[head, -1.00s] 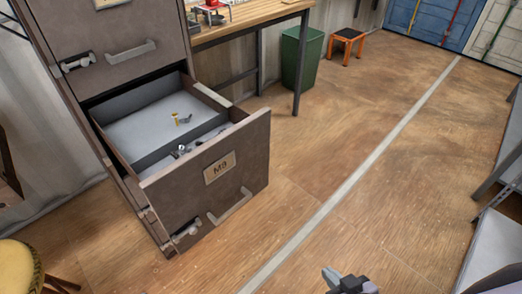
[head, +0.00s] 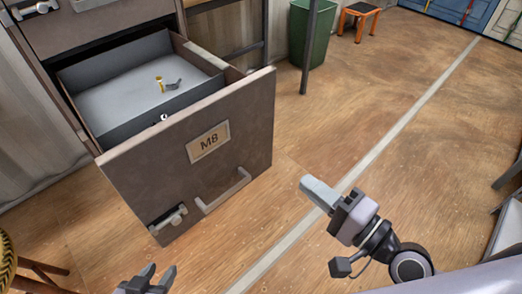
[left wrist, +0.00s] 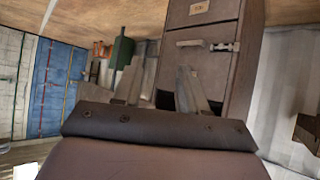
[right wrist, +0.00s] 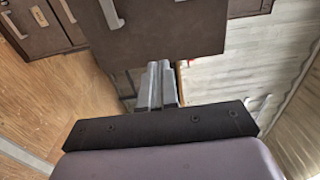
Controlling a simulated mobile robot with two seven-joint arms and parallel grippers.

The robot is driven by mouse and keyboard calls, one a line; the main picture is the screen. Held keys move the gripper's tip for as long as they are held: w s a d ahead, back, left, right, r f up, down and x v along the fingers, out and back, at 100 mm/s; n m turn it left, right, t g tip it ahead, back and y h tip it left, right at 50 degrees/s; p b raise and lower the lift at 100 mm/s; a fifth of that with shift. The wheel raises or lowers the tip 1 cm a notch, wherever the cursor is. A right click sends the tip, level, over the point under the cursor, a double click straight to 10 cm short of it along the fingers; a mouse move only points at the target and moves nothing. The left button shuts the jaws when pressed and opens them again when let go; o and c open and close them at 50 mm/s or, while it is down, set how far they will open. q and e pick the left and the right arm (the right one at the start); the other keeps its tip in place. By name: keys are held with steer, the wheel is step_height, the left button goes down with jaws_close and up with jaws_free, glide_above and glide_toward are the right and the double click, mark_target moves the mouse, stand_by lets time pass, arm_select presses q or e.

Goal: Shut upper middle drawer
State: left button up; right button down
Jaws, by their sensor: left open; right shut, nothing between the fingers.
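The drawer labelled M8 (head: 150,172) stands pulled out of the grey-brown cabinet (head: 120,22) in the head view. Its front has a bar handle (head: 222,192) and a latch at the lower left. A small yellow and grey item (head: 165,84) lies inside. My left gripper (head: 159,272) is open and empty at the bottom edge, in front of and below the drawer front, apart from it. My right gripper (head: 308,186) is shut and empty, to the right of the drawer front and not touching it. Its closed fingers show in the right wrist view (right wrist: 160,85).
A green bin (head: 311,35) and an orange stool (head: 361,22) stand at the back. A table leg (head: 309,50) rises behind the drawer. A round yellow seat (head: 6,262) is at the lower left.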

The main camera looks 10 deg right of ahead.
steer(key=p, duration=0.2)
glide_toward(250, 138)
steer(key=x, duration=0.5)
steer(key=shift+w, duration=0.15)
steer(key=shift+x, duration=0.8)
steer(key=shift+f, duration=0.1)
